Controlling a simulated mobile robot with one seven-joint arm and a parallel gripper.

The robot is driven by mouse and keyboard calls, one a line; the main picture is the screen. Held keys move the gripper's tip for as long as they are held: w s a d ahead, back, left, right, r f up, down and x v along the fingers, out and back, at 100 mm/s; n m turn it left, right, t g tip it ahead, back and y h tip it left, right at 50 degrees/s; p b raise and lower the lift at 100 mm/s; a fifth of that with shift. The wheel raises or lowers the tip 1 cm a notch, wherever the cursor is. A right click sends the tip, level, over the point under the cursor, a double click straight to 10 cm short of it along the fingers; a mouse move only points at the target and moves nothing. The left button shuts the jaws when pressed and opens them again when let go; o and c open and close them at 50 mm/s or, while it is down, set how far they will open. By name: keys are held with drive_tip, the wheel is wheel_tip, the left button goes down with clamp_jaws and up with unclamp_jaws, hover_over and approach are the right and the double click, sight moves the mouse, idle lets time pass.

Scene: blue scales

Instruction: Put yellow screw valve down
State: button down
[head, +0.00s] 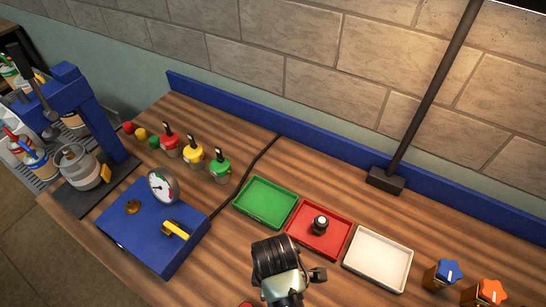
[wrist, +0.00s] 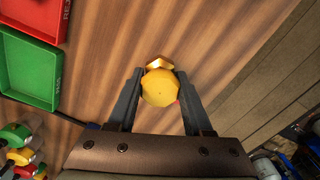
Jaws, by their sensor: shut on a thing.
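My gripper (wrist: 160,90) shows in the wrist view with its two dark fingers shut on the yellow screw valve (wrist: 160,88). The valve has a round, faceted yellow top, and an orange-gold part shows just beyond it. Bare wooden worktop lies around and beneath it in the picture. I cannot tell whether the valve touches the wood. In the head view my arm rises at the bottom centre, and the fingers and held valve cannot be made out there.
A green tray (head: 250,212), a red tray (head: 305,250) with a dark knobbed piece (head: 320,223), and a white tray (head: 365,275) stand in a row. A blue box (head: 160,250) with a gauge (head: 163,185) stands left. Red, yellow and green handled pots stand behind it.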

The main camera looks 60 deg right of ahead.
drive_tip(key=shift+r, duration=0.85)
drive_tip(key=w+a+f+m+b, duration=0.1)
drive_tip(key=w+a+m+b, duration=0.1)
drive_tip(key=w+a, duration=0.4)
drive_tip(key=w+a+f+m+b, duration=0.1)
drive_tip(key=w+a+m+b, duration=0.2)
drive_tip(key=a, duration=0.9)
drive_tip(key=w+b, duration=0.1)
drive_tip(key=w, duration=0.2)
drive_tip(key=shift+w+f, duration=0.2)
drive_tip(key=shift+f, duration=0.2)
drive_tip(key=shift+d, duration=0.1)
